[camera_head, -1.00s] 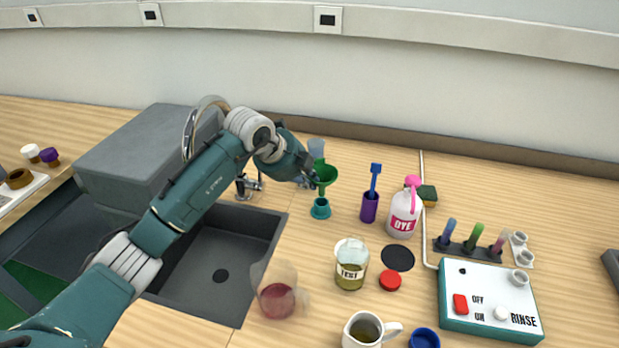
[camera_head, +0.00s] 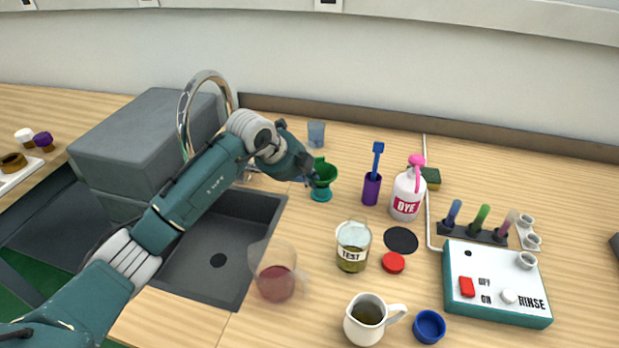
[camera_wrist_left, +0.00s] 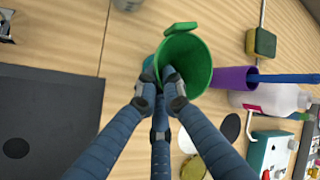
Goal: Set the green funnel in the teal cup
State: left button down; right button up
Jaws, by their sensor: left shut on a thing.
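The green funnel (camera_head: 326,173) is held low at the teal cup (camera_head: 321,194), with its wide mouth up. Its stem is hidden from view, so I cannot tell how far it sits inside the cup. My left gripper (camera_head: 311,180) is shut on the funnel's near-left side. In the left wrist view the fingers (camera_wrist_left: 172,88) pinch the wall of the funnel (camera_wrist_left: 200,62), and only a sliver of the teal cup (camera_wrist_left: 148,63) shows beside it. My right gripper is not in view.
A purple holder (camera_head: 371,189) with a blue tool stands just right of the funnel. The sink (camera_head: 215,250) and faucet (camera_head: 206,85) lie left. The TEST jar (camera_head: 353,247) stands in front.

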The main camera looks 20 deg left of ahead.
pick_arm(q)
jog(key=c, duration=1.8)
grip_release()
